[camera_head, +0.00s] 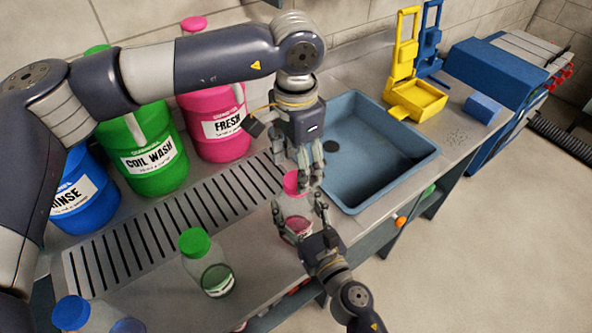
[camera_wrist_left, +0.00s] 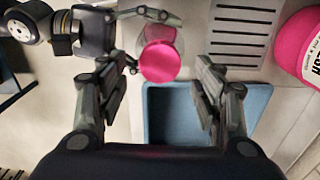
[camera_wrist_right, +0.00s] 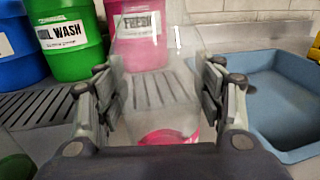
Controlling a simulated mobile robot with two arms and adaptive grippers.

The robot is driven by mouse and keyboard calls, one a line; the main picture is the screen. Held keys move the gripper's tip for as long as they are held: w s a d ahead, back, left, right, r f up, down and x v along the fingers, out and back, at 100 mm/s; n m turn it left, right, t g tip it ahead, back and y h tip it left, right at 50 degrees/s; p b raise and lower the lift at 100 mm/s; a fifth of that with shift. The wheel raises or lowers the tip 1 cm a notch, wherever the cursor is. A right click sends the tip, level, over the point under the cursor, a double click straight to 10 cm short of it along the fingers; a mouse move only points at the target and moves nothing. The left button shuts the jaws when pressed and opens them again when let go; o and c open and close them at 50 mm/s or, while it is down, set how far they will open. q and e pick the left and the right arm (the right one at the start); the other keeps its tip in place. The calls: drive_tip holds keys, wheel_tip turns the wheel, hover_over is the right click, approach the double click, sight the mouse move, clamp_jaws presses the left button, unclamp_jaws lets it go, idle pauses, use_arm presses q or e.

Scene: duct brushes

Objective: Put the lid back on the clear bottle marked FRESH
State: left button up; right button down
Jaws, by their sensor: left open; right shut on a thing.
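The clear bottle (camera_head: 292,207) with pink liquid stands upright at the counter's front, left of the sink. My right gripper (camera_head: 300,212) is shut on its sides; the right wrist view shows the clear wall (camera_wrist_right: 160,95) between the fingers. The pink lid (camera_head: 293,183) is at the bottle's top; in the left wrist view the lid (camera_wrist_left: 160,62) overlaps the bottle (camera_wrist_left: 168,35). I cannot tell whether it is seated. My left gripper (camera_head: 310,168) is open just above the lid, fingers apart from it. The bottle's label is not readable.
A pink FRESH jug (camera_head: 215,140), green COIL WASH jug (camera_head: 150,165) and blue RINSE jug (camera_head: 85,205) stand behind. A green-lidded bottle (camera_head: 210,265) and blue-lidded bottle (camera_head: 85,315) stand left. The blue sink (camera_head: 385,155) is right, with a yellow holder (camera_head: 410,90) beyond.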

use_arm(q)
drive_tip(key=shift+r, duration=0.75)
drive_tip(key=shift+c, duration=0.3)
